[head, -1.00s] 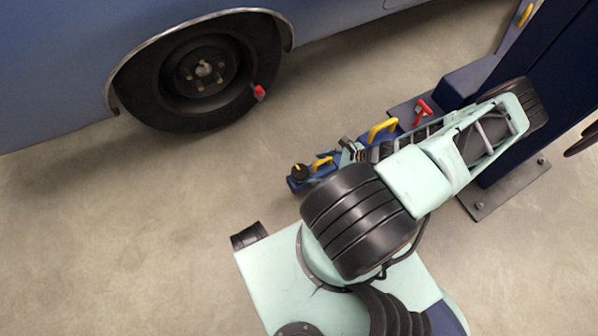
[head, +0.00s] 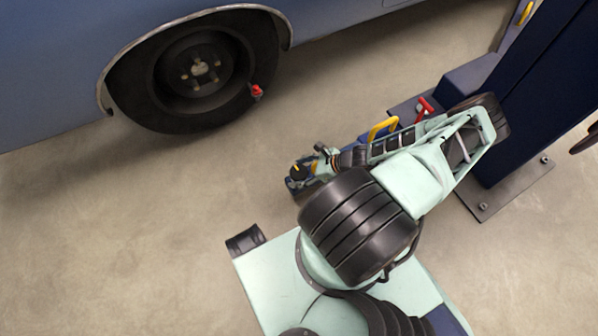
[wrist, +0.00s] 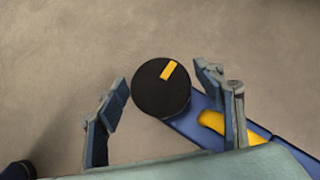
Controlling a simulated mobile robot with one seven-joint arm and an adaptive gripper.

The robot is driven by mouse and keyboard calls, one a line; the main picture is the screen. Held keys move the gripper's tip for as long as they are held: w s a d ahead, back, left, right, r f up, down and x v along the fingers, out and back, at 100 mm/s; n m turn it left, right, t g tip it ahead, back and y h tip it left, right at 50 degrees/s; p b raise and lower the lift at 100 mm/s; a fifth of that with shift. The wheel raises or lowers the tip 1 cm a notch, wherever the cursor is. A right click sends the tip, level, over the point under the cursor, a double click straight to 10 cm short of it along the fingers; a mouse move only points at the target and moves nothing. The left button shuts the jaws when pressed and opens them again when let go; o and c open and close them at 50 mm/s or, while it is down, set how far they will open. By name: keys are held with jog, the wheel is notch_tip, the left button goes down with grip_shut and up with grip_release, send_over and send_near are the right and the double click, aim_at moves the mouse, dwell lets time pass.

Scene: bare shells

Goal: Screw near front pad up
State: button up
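The near front pad (wrist: 155,97) is a round black disc with a yellow mark on its top, at the end of a blue lift arm (wrist: 195,129). In the head view the pad (head: 298,173) shows only in part, left of my gripper. My gripper (wrist: 164,82) is open in the wrist view. One finger is on the left of the pad and the other on its right, with a gap on the left; whether the right finger touches cannot be told. The two fingers are hard to make out in the head view.
A yellow handle (head: 383,128) and a red piece (head: 424,108) stand on the lift arm nearer the dark blue post (head: 540,95). A blue car with a black wheel (head: 200,75) is at upper left. The floor left of the pad is clear.

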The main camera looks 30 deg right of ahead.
jog(key=c, duration=0.9)
jog(key=shift+n, duration=0.3)
jog(key=n+g+y, duration=0.1)
jog(key=n+g, duration=0.1)
jog(key=n+g+y, duration=0.1)
jog(key=n, duration=0.2)
jog(key=shift+f+g, duration=0.1)
jog(key=shift+g, duration=0.3)
jog(key=n+g, duration=0.5)
jog(key=n, duration=0.1)
jog(key=n+g+h, duration=0.1)
jog(key=n+g, duration=0.1)
jog(key=n, duration=0.1)
jog(key=n+g+h, duration=0.1)
jog(key=n+g, duration=0.1)
jog(key=n, duration=0.1)
jog(key=shift+n+h, duration=0.3)
jog(key=shift+n, duration=0.1)
jog(key=n+g+h, duration=0.1)
jog(key=n+h, duration=0.1)
jog(key=n, duration=0.1)
jog(key=n+g+h, duration=0.1)
jog(key=n+h, duration=0.1)
jog(key=n, duration=0.1)
jog(key=shift+h, duration=0.3)
jog(key=shift+s+n, duration=0.1)
jog(key=shift+n, duration=0.3)
